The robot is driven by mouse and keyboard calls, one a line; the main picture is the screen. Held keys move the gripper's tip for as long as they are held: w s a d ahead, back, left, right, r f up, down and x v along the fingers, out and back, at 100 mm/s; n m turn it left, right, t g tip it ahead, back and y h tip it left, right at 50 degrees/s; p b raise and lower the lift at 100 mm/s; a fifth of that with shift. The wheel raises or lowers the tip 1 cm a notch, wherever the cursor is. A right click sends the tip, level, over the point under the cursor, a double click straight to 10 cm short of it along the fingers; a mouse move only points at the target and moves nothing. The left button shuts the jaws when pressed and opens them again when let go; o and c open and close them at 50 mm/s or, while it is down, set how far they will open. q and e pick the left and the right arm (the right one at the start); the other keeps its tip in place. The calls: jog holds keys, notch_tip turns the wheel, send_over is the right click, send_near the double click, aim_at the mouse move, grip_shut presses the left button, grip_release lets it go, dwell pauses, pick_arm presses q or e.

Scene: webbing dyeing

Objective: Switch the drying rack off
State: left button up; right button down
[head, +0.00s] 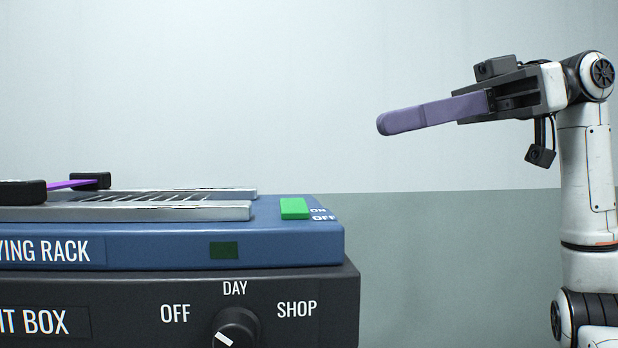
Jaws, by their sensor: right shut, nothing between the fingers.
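The drying rack (290,245) is a blue box at the lower left, labelled "...YING RACK". A green switch (294,208) sits on its top near the right end, beside the words ON and OFF; I cannot tell which way it is set. A dark green square (224,250) on the rack's front looks dim. My right gripper (386,123) is shut and empty, its long purple fingers pointing left. It is in the air, above and to the right of the switch, clear of the rack. My left gripper is out of view.
Under the rack is a black box (120,295) with a knob (238,325) among the words OFF, DAY and SHOP. Metal rails (150,212), black blocks (22,192) and a purple strip (70,184) lie on the rack's left part. The air above is clear.

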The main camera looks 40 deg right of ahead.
aim_at(323, 212)
jog(key=shift+s+a, duration=0.1)
jog(key=shift+s, duration=0.35)
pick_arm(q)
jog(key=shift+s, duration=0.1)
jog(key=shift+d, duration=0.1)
